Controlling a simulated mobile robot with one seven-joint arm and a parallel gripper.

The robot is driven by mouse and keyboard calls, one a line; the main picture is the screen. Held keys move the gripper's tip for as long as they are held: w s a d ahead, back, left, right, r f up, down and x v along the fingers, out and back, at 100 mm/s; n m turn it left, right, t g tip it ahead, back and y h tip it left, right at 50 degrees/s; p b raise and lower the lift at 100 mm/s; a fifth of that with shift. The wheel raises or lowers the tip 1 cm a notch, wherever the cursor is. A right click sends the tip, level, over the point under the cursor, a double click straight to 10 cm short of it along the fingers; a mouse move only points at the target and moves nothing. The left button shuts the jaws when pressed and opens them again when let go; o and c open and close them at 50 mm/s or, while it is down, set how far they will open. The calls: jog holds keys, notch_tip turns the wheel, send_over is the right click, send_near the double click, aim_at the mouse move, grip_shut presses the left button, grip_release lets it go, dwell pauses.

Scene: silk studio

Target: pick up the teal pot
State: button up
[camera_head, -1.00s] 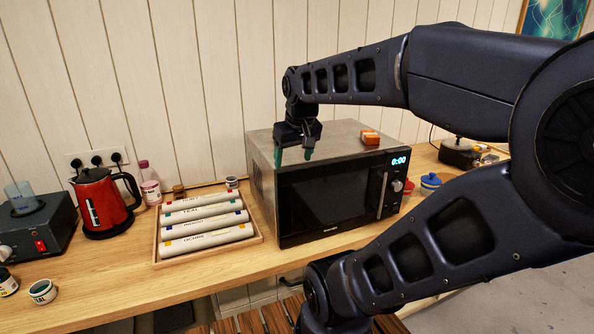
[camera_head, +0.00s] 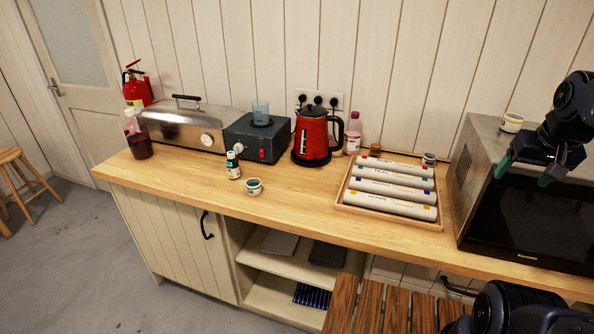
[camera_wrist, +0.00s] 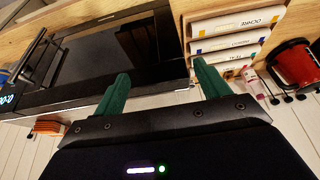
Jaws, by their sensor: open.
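The teal pot (camera_head: 254,187) is a small white pot with dark teal paint showing at its open top. It stands upright on the wooden counter, near the front edge, in the head view. My gripper (camera_head: 523,174) is open and empty, far to the right of the pot, by the microwave's top front edge. Its two green fingers also show spread apart in the wrist view (camera_wrist: 162,88), with nothing between them. The pot does not show in the wrist view.
A teal-labelled bottle (camera_head: 232,166) stands just behind-left of the pot. Behind are a hotplate (camera_head: 243,140) with a beaker and a red kettle (camera_head: 312,137). A tray of rolls (camera_head: 388,217) and the microwave (camera_head: 545,215) lie rightward. Counter between pot and tray is clear.

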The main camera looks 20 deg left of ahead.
jog(key=w+a+r+n, duration=0.4)
jog(key=w+a+r, duration=0.45)
jog(key=r, duration=0.25)
jog(key=w+a+r+n+g, duration=0.1)
jog(key=w+a+r+n, duration=0.3)
jog(key=a, duration=0.6)
jog(key=w+a+f+n+g, duration=0.1)
jog(key=w+a+n, duration=0.1)
jog(key=w+a, duration=0.55)
jog(key=n+g, duration=0.3)
jog(key=n, duration=0.7)
send_over(254, 183)
jog(key=s+d, duration=0.1)
jog(key=s, duration=0.2)
notch_tip(254, 183, down, 31)
jog(key=f, duration=1.1)
jog(key=shift+w, duration=0.4)
jog(key=shift+c, duration=0.2)
jog(key=shift+r, duration=0.1)
jog(key=c, duration=1)
